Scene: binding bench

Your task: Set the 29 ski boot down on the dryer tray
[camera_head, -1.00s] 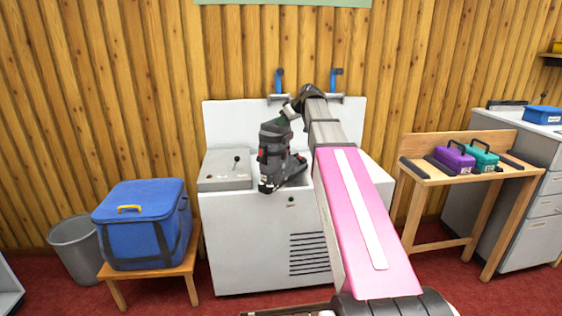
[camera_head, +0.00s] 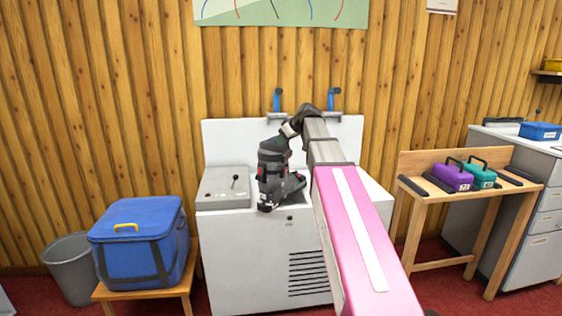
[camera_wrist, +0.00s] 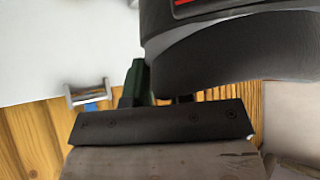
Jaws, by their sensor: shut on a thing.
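The tray surface is largely hidden by the boot and my arm. No size number is readable.
A grey control box with a lever (camera_head: 228,186) sits left of the boot. Two blue-handled fittings (camera_head: 277,100) are on the backboard. A blue cooler bag (camera_head: 140,240) on a stool stands left, beside a bin (camera_head: 70,268). A wooden bench (camera_head: 470,190) with purple and teal cases stands right.

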